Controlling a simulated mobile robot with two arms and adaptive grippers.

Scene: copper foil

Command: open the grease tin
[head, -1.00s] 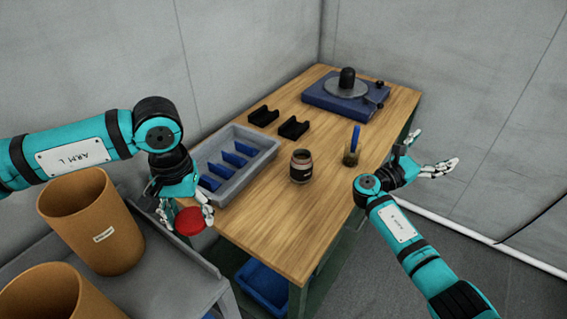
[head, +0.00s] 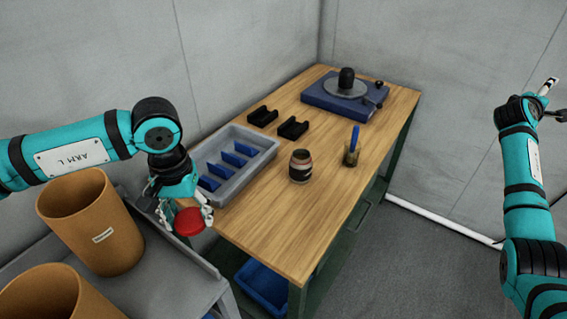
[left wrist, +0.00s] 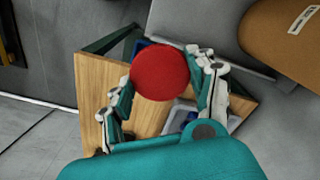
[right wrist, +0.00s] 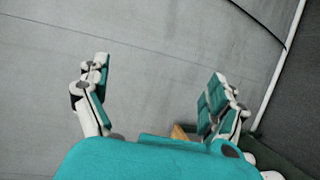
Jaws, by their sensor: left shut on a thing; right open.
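The grease tin (head: 300,169), a small brownish jar with a dark label, stands upright on the wooden bench, its dark open mouth showing. Its round red lid (head: 189,221) is in my left gripper (head: 184,212), off the bench's near left corner and apart from the tin. The left wrist view shows the lid (left wrist: 160,72) between the fingers of the left gripper (left wrist: 164,80). My right gripper (right wrist: 158,72) is open and empty, facing bare wall and floor; in the head view it is at the far right edge, away from the bench.
On the bench (head: 262,236) are a grey tray (head: 217,200) with blue dividers, two black holders (head: 293,128), a cup (head: 351,158) with a blue-handled tool and a blue turntable unit (head: 326,98). Orange-brown bins (head: 92,222) stand at left. The bench's front middle is clear.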

